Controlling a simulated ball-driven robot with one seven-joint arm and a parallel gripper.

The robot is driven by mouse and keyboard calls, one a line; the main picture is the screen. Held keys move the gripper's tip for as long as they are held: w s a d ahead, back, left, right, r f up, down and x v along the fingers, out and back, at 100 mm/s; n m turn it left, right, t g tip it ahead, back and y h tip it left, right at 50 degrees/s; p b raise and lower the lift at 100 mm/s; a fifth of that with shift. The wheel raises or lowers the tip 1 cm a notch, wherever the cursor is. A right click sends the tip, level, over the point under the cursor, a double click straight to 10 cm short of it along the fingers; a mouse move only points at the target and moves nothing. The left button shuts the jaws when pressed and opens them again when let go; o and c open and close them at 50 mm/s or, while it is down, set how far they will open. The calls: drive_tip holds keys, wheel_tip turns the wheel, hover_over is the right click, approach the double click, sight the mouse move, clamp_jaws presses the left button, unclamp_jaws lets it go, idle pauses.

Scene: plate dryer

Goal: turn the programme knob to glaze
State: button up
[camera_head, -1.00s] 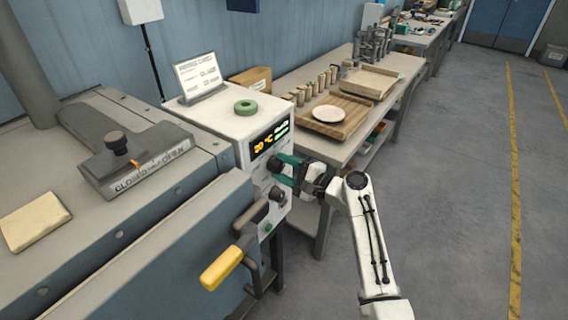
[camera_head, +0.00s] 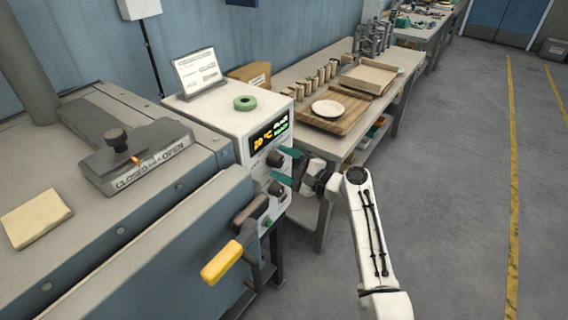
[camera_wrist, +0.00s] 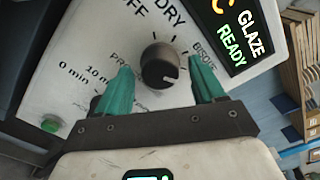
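The dark round programme knob (camera_wrist: 158,66) is on the white control panel (camera_wrist: 75,60) in the wrist view. Its white pointer mark faces the lower right of that view, towards my right-hand finger. The labels OFF, DRY and BISQUE show around it; the label beyond BISQUE is hidden by that finger. The display (camera_wrist: 238,32) reads GLAZE and READY. My gripper (camera_head: 285,166) is open, its teal fingers spread to either side of the knob, with visible gaps. The knob also shows in the head view (camera_head: 274,158).
A second knob (camera_head: 276,188) sits below, near a green button (camera_wrist: 50,126). The yellow-handled lever (camera_head: 222,263) projects in front of the dryer. A workbench (camera_head: 330,143) with a plate stands behind my gripper. Floor on the right is clear.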

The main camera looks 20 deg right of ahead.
drive_tip(key=b+v, duration=0.1)
drive_tip(key=v, duration=0.9)
drive_tip(key=shift+s+d, duration=0.15)
drive_tip(key=shift+s, duration=0.2)
drive_tip(key=s+a+f+n+g+h, duration=0.35)
drive_tip(key=s+f+n+g, duration=0.5)
drive_tip(key=s+f, duration=0.8)
drive_tip(key=s+d+n+g+h, duration=0.1)
drive_tip(key=s+n+h, duration=0.1)
drive_tip(key=s, duration=0.6)
drive_tip(key=s+d+n+g+h, duration=0.2)
drive_tip(key=s+n+h, duration=0.1)
drive_tip(key=s, duration=0.5)
drive_tip(key=s+d+n+g+h, duration=0.2)
drive_tip(key=s+n, duration=0.1)
drive_tip(key=s, duration=0.5)
drive_tip(key=shift+r, duration=0.1)
drive_tip(key=shift+w, duration=0.1)
